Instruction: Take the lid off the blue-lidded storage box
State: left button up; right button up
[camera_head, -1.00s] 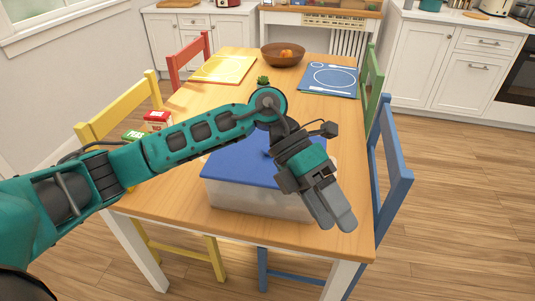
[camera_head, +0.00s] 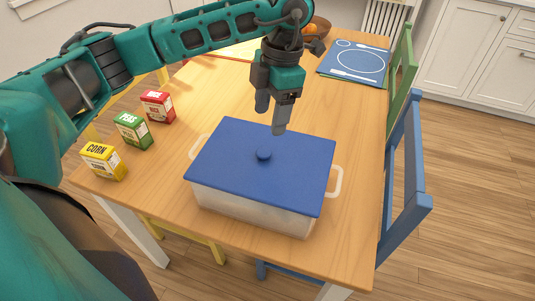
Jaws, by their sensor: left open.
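The storage box (camera_head: 255,207) stands on the wooden table, with clear walls and a white handle at each side. Its flat blue lid (camera_head: 235,175) lies on top, with a round blue knob (camera_head: 264,155) near the middle. My left gripper (camera_head: 271,118) is open and empty, pointing down above the far edge of the lid, behind the knob. I cannot tell whether a fingertip touches the lid. My right gripper is not in view.
Red (camera_head: 157,106), green (camera_head: 133,130) and yellow (camera_head: 103,161) food boxes stand left of the storage box. A blue placemat (camera_head: 354,62) and a bowl (camera_head: 320,27) are at the back. Green (camera_head: 402,62) and blue (camera_head: 408,160) chairs line the right side.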

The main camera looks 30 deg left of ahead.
aim_at(264, 151)
pick_arm(q)
jog(key=f, duration=0.6)
jog(key=s+f, duration=0.1)
jog(key=f, duration=0.2)
jog(key=shift+a+f+p, duration=0.25)
jog(key=shift+a+p, duration=0.05)
jog(key=shift+a, duration=0.1)
jog(key=c, duration=1.2)
